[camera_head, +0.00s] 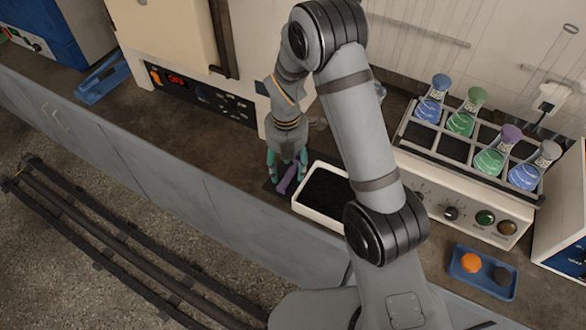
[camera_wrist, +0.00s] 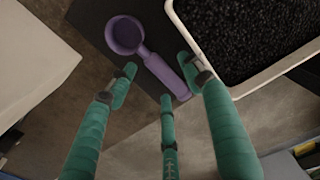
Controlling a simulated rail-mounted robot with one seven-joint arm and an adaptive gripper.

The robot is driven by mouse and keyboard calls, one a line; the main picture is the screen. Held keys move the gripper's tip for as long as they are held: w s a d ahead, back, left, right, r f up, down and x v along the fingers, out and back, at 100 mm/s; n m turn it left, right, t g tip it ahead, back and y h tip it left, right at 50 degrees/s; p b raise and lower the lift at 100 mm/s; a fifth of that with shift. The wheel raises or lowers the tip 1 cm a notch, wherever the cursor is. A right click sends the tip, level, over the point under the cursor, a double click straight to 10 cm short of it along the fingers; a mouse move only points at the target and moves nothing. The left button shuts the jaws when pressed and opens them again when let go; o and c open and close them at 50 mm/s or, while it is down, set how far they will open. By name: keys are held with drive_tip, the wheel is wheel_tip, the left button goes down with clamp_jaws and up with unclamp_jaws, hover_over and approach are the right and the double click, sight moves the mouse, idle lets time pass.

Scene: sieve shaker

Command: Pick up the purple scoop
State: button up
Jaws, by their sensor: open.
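The purple scoop (camera_wrist: 142,50) lies on a dark mat (camera_wrist: 90,22) on the bench, its round bowl at the upper left and its handle running toward the lower right in the wrist view. In the head view the scoop (camera_head: 287,180) shows just below my gripper (camera_head: 287,164). My gripper also shows in the wrist view (camera_wrist: 160,95), with green fingers open and spread around the handle end. The fingers look apart from the scoop, with the handle between them; exact height above it is hard to tell.
A white tray (camera_head: 303,207) of black granules stands right beside the mat. A shaker with several flasks (camera_head: 489,160) and a blue tray (camera_head: 458,272) with two round items are to the right. A machine with a red display (camera_head: 178,79) stands behind at left.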

drive_tip(key=shift+f, duration=0.8)
drive_tip(key=shift+c, duration=0.2)
drive_tip(key=c, duration=1.1)
clamp_jaws()
drive_tip(key=shift+r, duration=0.1)
drive_tip(key=shift+w+r, duration=0.1)
drive_tip(key=shift+r, duration=0.4)
wheel_tip(320, 180, up, 3)
drive_tip(key=shift+f, duration=0.1)
drive_tip(key=s+d+r+b, duration=0.1)
drive_tip(key=s+d+r, duration=0.5)
drive_tip(key=d, duration=0.3)
drive_tip(key=shift+s+d+r, duration=0.35)
drive_tip(key=shift+r, duration=0.2)
